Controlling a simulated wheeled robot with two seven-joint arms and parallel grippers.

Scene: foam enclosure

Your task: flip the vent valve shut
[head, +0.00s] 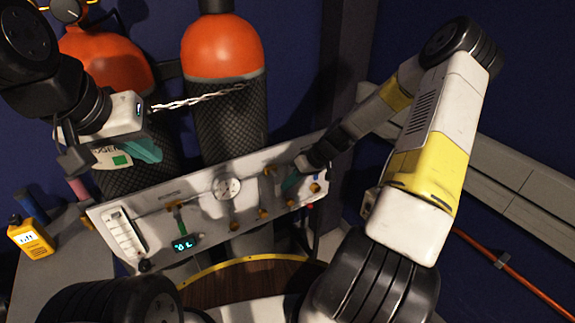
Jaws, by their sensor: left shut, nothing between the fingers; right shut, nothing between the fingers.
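A pale valve panel (150,223) stands in front of the gas cylinders, with a round gauge (228,187) in its middle. It has a green-handled valve (178,218) left of the gauge and several small brass fittings (263,215) to the right. The labels are too small to read, so I cannot tell which fitting is the vent valve. My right gripper (290,183) is shut and empty at the panel's right end, close to the fittings there; contact is unclear.
Two orange-topped cylinders, the left (105,55) and the right (222,48), stand behind the panel, with a chain (200,97) across them. A small lit display (184,245) is low on the panel.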

